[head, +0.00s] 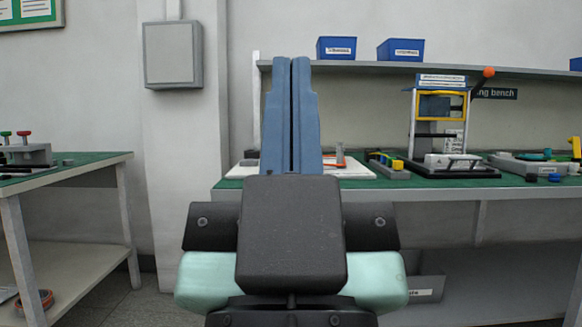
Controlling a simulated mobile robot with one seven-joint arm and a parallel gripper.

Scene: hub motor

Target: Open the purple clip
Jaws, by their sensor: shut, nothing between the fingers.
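My gripper (291,64) stands upright in the middle of the head view, in front of the left part of the workbench. Its two long blue fingers are pressed together with nothing between them. I see no purple clip in this view. The gripper and its dark housing hide part of the bench top, so I cannot tell whether the clip is behind them.
The green-topped workbench (440,188) spans the right side. It carries a white board (350,170), a yellow-framed press (440,120) and several small parts. Blue bins (336,48) sit on the shelf above. Another table (70,172) is at left, with open floor between.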

